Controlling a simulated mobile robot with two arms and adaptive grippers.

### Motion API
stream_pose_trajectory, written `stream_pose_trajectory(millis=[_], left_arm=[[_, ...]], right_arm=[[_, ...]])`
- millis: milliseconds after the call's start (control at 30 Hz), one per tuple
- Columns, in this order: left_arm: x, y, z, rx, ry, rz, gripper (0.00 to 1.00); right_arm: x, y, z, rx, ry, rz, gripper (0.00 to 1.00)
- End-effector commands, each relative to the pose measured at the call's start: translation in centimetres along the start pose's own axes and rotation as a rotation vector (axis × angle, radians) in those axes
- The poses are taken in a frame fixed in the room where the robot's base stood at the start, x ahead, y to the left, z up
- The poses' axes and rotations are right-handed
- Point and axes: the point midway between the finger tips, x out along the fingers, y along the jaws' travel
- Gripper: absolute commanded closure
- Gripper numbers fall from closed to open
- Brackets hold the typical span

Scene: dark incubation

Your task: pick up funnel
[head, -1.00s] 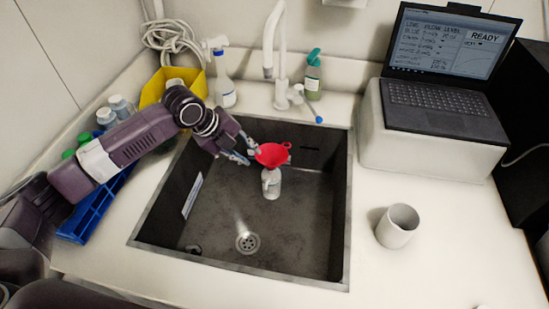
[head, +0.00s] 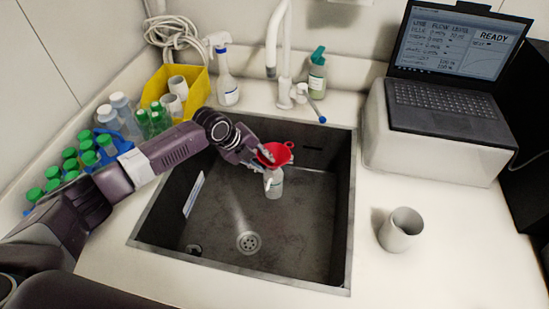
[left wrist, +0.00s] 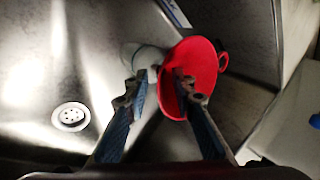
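The red funnel (head: 277,152) sits on top of a clear bottle (head: 273,185) that stands upright in the dark sink (head: 310,225). My left gripper (head: 261,161) is at the left side of the funnel. In the left wrist view, my left gripper (left wrist: 162,85) has its fingers apart. One fingertip overlaps the inside of the funnel (left wrist: 200,50), and the other is outside its left edge, over the pale bottle (left wrist: 148,57). Whether either finger touches the funnel is not clear. A small loop shows on the funnel's right side. My right gripper is not in view.
A tap (head: 285,50) rises behind the sink, with a green bottle (head: 316,75) beside it. A spray bottle (head: 226,85) and yellow bin (head: 203,88) stand back left, near several green-capped bottles. A mug (head: 401,230) stands right of the sink, before a laptop (head: 440,105).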

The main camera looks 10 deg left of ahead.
Motion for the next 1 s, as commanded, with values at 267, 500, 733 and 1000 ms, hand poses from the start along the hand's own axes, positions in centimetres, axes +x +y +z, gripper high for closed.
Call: stream_pose_trajectory(millis=[267, 500, 733, 1000], left_arm=[[0.12, 0.06, 0.01, 0.000, 0.000, 0.001, 0.82], [0.10, 0.06, 0.01, 0.000, 0.000, 0.001, 1.00], [0.08, 0.03, 0.02, 0.000, 0.000, 0.000, 1.00], [-0.54, -0.40, 0.05, 0.000, -0.001, -0.001, 1.00]], right_arm=[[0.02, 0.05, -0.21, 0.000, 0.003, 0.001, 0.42], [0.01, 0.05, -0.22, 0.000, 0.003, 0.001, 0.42], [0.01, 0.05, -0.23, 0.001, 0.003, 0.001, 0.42], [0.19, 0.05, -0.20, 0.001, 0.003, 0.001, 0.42]])
